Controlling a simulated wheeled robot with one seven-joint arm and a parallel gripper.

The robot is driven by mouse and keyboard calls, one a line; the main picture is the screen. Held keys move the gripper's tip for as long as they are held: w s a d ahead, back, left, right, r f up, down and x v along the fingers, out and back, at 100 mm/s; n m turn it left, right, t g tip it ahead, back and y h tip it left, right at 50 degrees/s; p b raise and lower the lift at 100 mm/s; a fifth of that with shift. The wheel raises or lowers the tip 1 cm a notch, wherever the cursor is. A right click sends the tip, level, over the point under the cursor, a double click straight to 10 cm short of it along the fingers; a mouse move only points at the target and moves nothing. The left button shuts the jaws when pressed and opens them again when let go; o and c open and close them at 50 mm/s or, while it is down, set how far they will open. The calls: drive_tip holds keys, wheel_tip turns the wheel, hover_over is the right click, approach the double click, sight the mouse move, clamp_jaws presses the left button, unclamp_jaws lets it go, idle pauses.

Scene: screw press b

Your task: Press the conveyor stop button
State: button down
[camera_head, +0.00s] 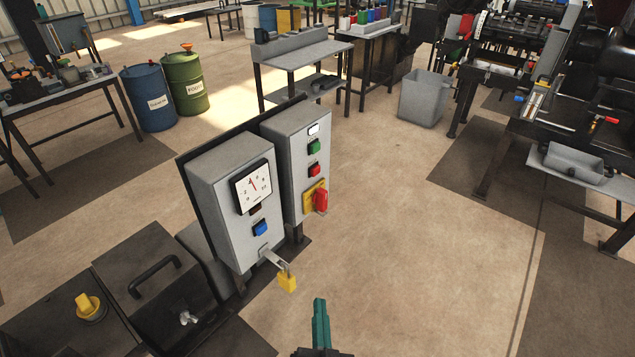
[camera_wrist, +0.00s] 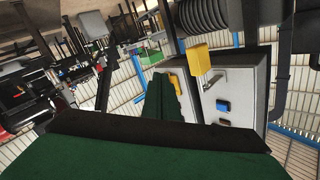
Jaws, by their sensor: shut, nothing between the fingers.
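A grey control box (camera_head: 299,150) on a dark panel carries a white button (camera_head: 313,129), a green button (camera_head: 314,147), a red button (camera_head: 314,171) and a red rotary handle (camera_head: 321,200) on a yellow plate. No label tells which button is the conveyor stop. My gripper (camera_head: 320,305) is shut and empty, with green fingers. It is in front of and below the boxes, apart from them in the head view. In the wrist view the fingers (camera_wrist: 164,90) stand before the tilted boxes and hide much of the button box; the red button cannot be made out there.
A gauge box (camera_head: 229,195) with a blue button (camera_head: 261,228) stands left of the button box. A yellow padlock (camera_head: 287,281) hangs from its protruding hasp, near my gripper. A dark lidded box (camera_head: 150,290) stands at lower left.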

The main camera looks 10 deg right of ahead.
sight(317, 171)
drive_tip(key=w+d+r+t, duration=0.1)
drive_tip(key=w+d+r, duration=0.5)
drive_tip(key=r, duration=0.4)
drive_tip(key=w+d+r+m+t+y, duration=0.1)
drive_tip(key=w+d+r, duration=0.6)
drive_tip(key=r, duration=0.3)
drive_tip(key=shift+w, duration=0.9)
drive_tip(key=shift+w+a, duration=0.1)
drive_tip(key=w+a, duration=0.5)
drive_tip(key=w, duration=0.2)
drive_tip(key=shift+a, duration=0.2)
drive_tip(key=shift+a, duration=0.1)
idle(0.3)
drive_tip(key=shift+w+a, duration=0.2)
drive_tip(key=shift+w, duration=0.1)
